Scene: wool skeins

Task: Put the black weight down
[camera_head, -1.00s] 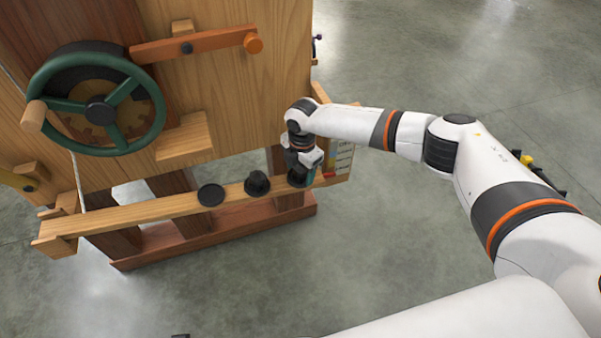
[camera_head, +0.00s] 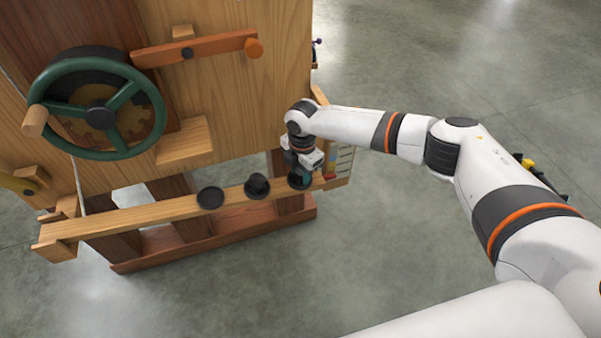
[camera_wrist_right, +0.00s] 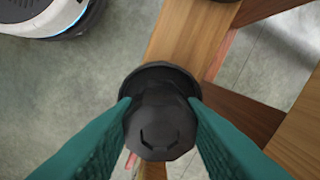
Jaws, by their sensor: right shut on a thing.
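The black weight (camera_wrist_right: 160,118) shows in the right wrist view as a dark, faceted knob on a wider round base. My right gripper (camera_wrist_right: 160,112) is shut on it, with a green finger pressed to each side. In the head view my right gripper (camera_head: 300,172) points down at the right end of the wooden rail (camera_head: 140,213). The weight is mostly hidden there by the gripper, over or on a dark round spot; I cannot tell whether it touches. My left gripper is not in view.
A flat black disc (camera_head: 210,197) lies on the rail further left. The wooden panel behind carries a green handwheel (camera_head: 97,108) and an orange lever (camera_head: 195,46). A marked scale plate (camera_head: 341,163) is at the rail's right end. Grey floor in front is clear.

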